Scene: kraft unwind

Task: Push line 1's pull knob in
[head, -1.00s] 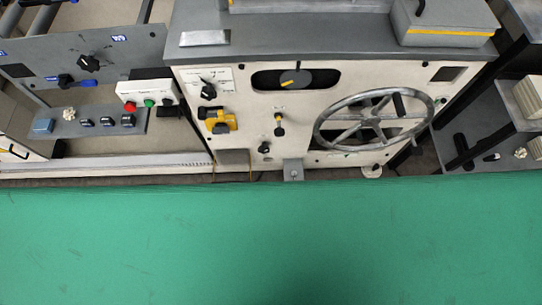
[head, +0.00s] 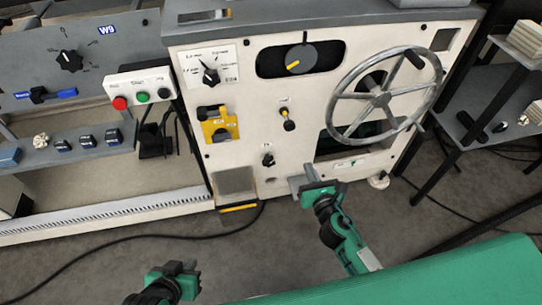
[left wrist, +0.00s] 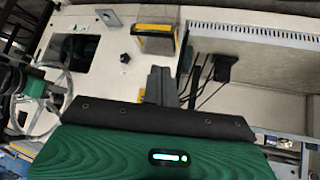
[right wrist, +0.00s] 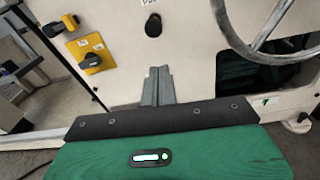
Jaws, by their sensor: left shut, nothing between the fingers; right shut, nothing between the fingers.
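I cannot read which is line 1's. A black knob under a partly cut-off label (right wrist: 153,25) shows in the right wrist view, beyond the fingers. My right gripper (head: 308,182) is shut and empty, low in front of the panel and apart from both knobs. My left gripper (head: 182,267) is shut and empty, lower and farther left. Its fingers (left wrist: 160,86) show in the left wrist view.
A spoked handwheel (head: 383,98) stands out right of the knobs. A yellow switch block (head: 218,125) and a button box (head: 140,90) lie left. A black cable (head: 120,238) crosses the floor. A green surface (head: 440,275) fills the bottom right. A dark shelf (head: 480,130) stands right.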

